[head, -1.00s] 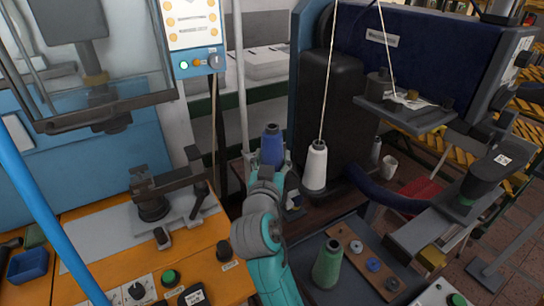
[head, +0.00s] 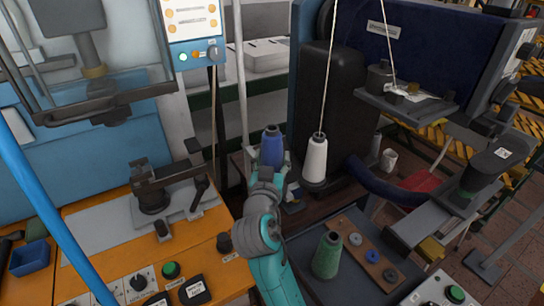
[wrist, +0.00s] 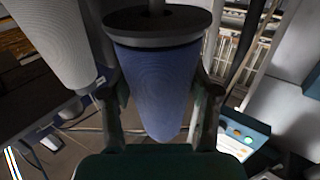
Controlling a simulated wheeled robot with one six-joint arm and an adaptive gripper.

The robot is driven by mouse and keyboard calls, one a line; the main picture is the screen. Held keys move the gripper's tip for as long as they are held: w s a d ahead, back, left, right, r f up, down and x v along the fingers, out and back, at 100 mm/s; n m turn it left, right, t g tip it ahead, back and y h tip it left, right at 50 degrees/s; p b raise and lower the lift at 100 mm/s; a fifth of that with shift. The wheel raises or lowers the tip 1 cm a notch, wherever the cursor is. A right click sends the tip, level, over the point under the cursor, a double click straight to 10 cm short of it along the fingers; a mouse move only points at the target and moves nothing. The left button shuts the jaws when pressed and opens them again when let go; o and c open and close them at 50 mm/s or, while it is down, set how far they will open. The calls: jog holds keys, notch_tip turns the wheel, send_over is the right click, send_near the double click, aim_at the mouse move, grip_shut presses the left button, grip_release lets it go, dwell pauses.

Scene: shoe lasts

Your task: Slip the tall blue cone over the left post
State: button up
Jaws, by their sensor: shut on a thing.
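The tall blue cone (head: 272,150) stands upright, narrow end up, left of the white cone in the head view. My gripper (head: 270,172) is shut on it. In the wrist view the blue cone (wrist: 152,90) sits between both fingers, its wide end against or very near a dark round disc (wrist: 160,22) with a short stem beyond it. I cannot tell whether they touch. The left post itself is not visible; the cone and my gripper cover that spot.
A white cone (head: 316,162) with a thread running up stands close on the right; it also shows in the wrist view (wrist: 52,40). A green cone (head: 328,256) stands on the dark tray in front. A black machine housing (head: 332,90) rises behind.

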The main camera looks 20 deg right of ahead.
jog(key=shift+f, duration=1.95)
jog(key=o, duration=1.4)
jog(key=v, duration=1.2)
